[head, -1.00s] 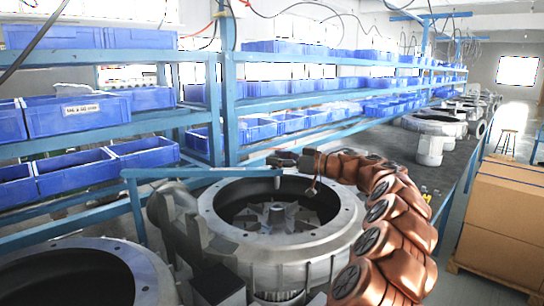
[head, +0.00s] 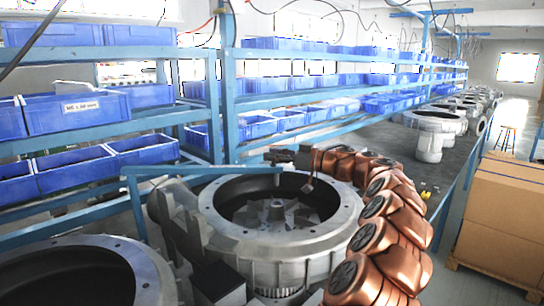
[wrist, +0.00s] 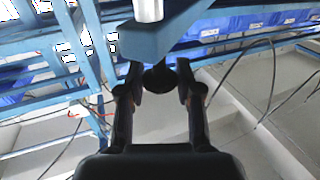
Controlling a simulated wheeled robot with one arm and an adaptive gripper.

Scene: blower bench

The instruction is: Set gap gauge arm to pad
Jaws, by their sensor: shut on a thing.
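The gap gauge arm (head: 205,170) is a blue bar on a blue post at the left of the blower housing (head: 290,238). It reaches right over the housing's near-round opening, with a short pale pin hanging at its end. In the wrist view the bar's end (wrist: 160,40) shows with a bright white cylinder on it and a dark knob (wrist: 160,78) beside it. My gripper (wrist: 158,80) has its two fingers on either side of this knob and is shut on it. In the head view my gripper (head: 280,156) is at the bar's tip. I cannot make out the pad.
A second housing (head: 75,275) stands at the front left. Blue shelving with blue bins (head: 90,105) runs behind. More castings (head: 435,122) lie along the bench to the right.

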